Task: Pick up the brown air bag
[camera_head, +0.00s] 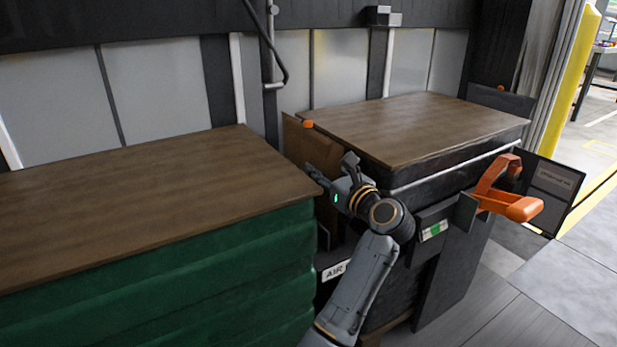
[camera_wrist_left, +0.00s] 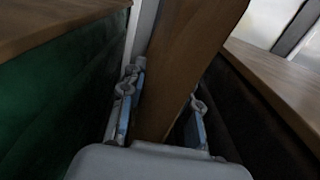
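The brown air bag (camera_head: 296,145) stands upright in the gap between the two loads, an orange fitting (camera_head: 308,124) at its top corner. My left gripper (camera_head: 318,172) reaches into this gap at the bag's near side and hides part of it. In the left wrist view the bag (camera_wrist_left: 186,65) rises between the two parted fingers of my left gripper (camera_wrist_left: 163,108). The fingers stand on either side of it; I see no clear grip on it. My right gripper is not in view.
A green load (camera_head: 230,270) with a wooden top (camera_head: 130,190) stands left of the gap. A black load with a wooden top (camera_head: 410,125) stands right. An orange handle-shaped thing (camera_head: 510,205) sits on a dark stand right of my arm. Floor is free at lower right.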

